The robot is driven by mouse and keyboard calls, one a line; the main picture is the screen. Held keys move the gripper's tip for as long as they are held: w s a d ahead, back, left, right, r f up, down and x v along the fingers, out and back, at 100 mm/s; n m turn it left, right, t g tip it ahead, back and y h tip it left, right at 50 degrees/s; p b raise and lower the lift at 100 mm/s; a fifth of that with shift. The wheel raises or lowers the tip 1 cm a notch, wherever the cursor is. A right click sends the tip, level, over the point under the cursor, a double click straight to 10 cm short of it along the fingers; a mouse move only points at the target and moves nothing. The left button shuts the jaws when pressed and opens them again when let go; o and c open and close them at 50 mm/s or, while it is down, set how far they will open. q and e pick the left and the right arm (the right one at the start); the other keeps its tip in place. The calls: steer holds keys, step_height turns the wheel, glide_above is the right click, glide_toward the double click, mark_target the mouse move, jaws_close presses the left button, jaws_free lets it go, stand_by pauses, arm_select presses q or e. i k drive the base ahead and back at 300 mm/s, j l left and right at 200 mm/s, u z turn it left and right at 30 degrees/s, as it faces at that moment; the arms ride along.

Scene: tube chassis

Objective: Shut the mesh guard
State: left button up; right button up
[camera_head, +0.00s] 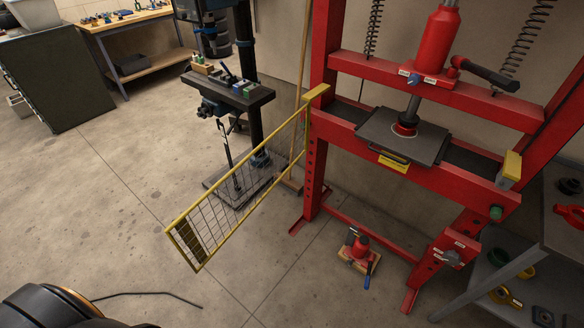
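The mesh guard (233,205) is a yellow frame with wire mesh. It is hinged at the left upright of the red press (318,100) and stands swung open, reaching out toward the lower left. Its free end (185,245) has a denser yellow panel and hangs over the open floor. A yellow block (510,166) sits on the press's right upright, opposite the hinge. The press front between the uprights is uncovered. Neither of my grippers can be made out. A dark rounded part at the bottom left is apart from the guard.
A drill press (235,90) stands behind the guard. A grey shelf (545,285) is at the right, a workbench (130,20) at the back left. The floor left of the guard is clear.

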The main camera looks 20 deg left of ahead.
mark_target(182, 228)
steer(key=j+z, duration=0.75)
steer(key=j, duration=0.3)
steer(key=j+z, duration=0.4)
steer(key=j, duration=0.15)
steer(key=k+j, duration=0.1)
steer(key=j, duration=0.35)
steer(key=k+j, duration=0.1)
steer(key=j, duration=0.8)
steer(key=k+z, duration=0.05)
